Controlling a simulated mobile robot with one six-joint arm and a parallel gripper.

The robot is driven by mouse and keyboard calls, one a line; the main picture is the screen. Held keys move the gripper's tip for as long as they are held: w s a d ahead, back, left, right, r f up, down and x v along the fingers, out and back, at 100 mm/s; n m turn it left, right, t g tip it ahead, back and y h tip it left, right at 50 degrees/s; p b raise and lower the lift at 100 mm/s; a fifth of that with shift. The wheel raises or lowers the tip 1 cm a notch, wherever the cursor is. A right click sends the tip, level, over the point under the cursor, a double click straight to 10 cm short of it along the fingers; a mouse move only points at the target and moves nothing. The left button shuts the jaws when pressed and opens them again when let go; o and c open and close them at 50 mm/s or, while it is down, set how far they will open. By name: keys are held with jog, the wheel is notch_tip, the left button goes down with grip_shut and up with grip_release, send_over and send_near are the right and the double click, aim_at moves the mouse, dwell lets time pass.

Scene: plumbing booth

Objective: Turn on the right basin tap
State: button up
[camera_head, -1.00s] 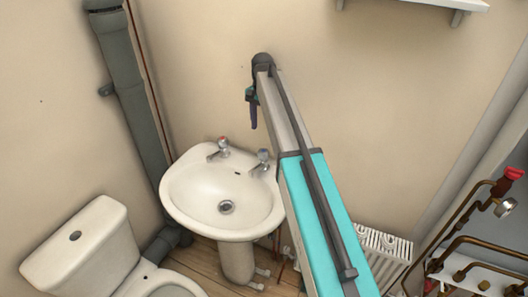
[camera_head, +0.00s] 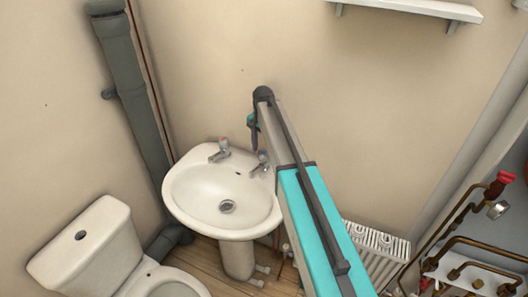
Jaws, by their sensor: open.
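The right basin tap (camera_head: 261,160) is a small chrome tap at the back right of the white basin (camera_head: 188,208). A matching left tap (camera_head: 221,149) stands at the back left of the rim. My arm reaches in from the lower right, and my gripper (camera_head: 254,147) hangs from its far end, pointing down. In the picture the fingertips appear just above the right tap's head. I cannot tell whether they touch it. The gripper is small and dark here, open, with nothing seen in it. Part of the basin's right edge is close to my arm.
A white toilet (camera_head: 100,248) stands at the lower left, with a grey soil pipe (camera_head: 134,90) behind it. A radiator (camera_head: 376,245) is right of my arm. Copper pipes with a red-handled valve (camera_head: 502,184) are at the far right. A white shelf (camera_head: 410,8) is above.

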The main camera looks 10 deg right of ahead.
jog(key=shift+f+p, duration=0.35)
jog(key=shift+f, duration=1.05)
jog(key=c, duration=1)
jog(key=shift+d, duration=0.2)
jog(key=shift+c, duration=0.3)
jog(key=shift+a, duration=0.1)
